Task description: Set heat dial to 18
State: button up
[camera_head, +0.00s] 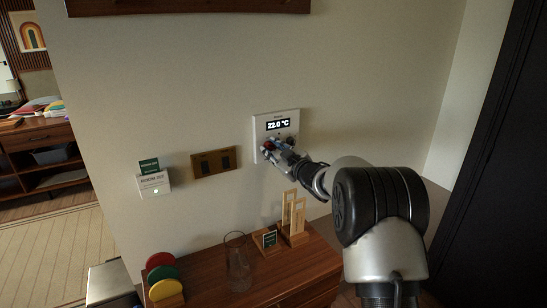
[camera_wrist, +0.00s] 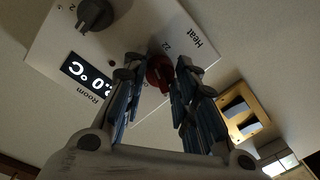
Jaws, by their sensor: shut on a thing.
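The white thermostat panel (camera_head: 262,122) is on the wall, and its display (camera_head: 277,125) reads 22.0 °C. In the wrist view the panel (camera_wrist: 125,35) appears rotated, with the display (camera_wrist: 87,76) partly covered and the word "Room" beside it. The red heat dial (camera_wrist: 158,73) is next to the printed "Heat" and what looks like "22". My gripper (camera_wrist: 160,85) is shut on this dial, one finger on each side. In the head view my gripper (camera_head: 270,150) reaches the panel's lower left and partly covers the dial. The dial's pointer is not clear.
A second, dark dial (camera_wrist: 95,14) is on the same panel, clear of my fingers. A brass switch plate (camera_head: 214,163) and a white box (camera_head: 153,184) are to the left on the wall. Below, a wooden cabinet (camera_head: 206,274) bears a glass vase (camera_head: 238,265), coloured discs (camera_head: 163,274) and a wooden stand (camera_head: 294,224).

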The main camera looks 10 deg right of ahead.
jog(key=n+b, duration=0.2)
jog(key=n, duration=0.1)
jog(key=shift+f+n+b, duration=0.1)
jog(key=shift+n+b, duration=0.2)
jog(key=shift+b, duration=0.05)
jog(key=shift+n+h+b, duration=0.4)
jog(key=shift+n+b, duration=0.25)
jog(key=shift+n, duration=0.55)
jog(key=n, duration=0.5)
jog(key=shift+r+n+h, duration=0.2)
jog(key=shift+n+h, duration=0.1)
jog(key=o, duration=1.1)
jog(key=v, duration=1.2)
